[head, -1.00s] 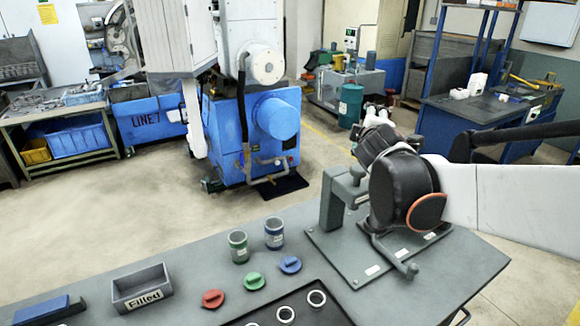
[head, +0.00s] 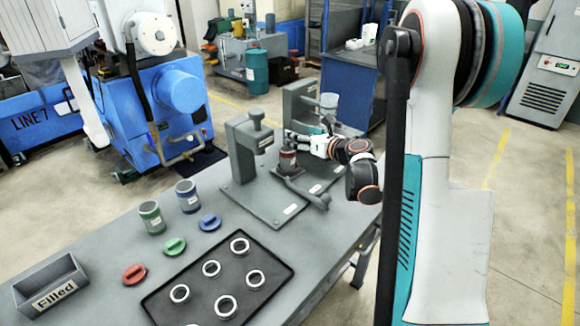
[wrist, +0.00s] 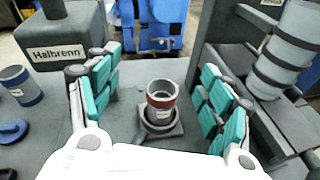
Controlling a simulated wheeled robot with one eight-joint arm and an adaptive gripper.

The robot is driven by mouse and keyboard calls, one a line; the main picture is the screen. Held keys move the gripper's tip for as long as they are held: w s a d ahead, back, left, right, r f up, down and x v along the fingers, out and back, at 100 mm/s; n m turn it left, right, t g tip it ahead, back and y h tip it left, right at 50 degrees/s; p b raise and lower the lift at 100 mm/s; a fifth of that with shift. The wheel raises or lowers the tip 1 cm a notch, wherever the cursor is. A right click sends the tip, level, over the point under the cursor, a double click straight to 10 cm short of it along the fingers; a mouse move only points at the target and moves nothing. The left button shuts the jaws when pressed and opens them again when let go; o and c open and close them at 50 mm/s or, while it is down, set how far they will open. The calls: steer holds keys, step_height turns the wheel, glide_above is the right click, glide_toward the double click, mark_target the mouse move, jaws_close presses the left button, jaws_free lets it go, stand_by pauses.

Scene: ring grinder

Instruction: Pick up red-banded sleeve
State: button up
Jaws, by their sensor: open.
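In the head view the sleeve (head: 288,161) is beside the grey press (head: 246,150). My gripper (wrist: 160,65) is open, with teal-padded fingers to the left and right of the sleeve and a visible gap on both sides. In the head view my gripper (head: 308,140) reaches in from the right, close to the sleeve; its fingers are partly hidden.
A green-banded sleeve (head: 151,218) and a blue-banded sleeve (head: 187,196) stand left of the press. Red (head: 134,274), green and blue lids lie near a black tray (head: 262,309) of rings. A "Filled" bin (head: 50,292) is at left. A grey cylinder (wrist: 286,48) stands right of my fingers.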

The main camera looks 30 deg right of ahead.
mark_target(292, 158)
steer(key=s+d+f+n+g, duration=0.2)
steer(key=s+d+f+n, duration=0.1)
steer(key=f, duration=0.6)
steer(key=shift+y, duration=0.3)
steer(key=b+x, duration=0.2)
steer(key=x, duration=0.5)
steer(key=shift+w+a+f, duration=0.15)
steer(key=shift+a+f, duration=0.1)
steer(key=shift+f, duration=0.05)
steer(key=shift+b+x, duration=1.3)
steer(key=shift+x, duration=1.85)
steer(key=shift+a+r, duration=0.2)
steer(key=shift+r, duration=0.05)
steer(key=c, duration=1.3)
steer(key=shift+r, duration=0.1)
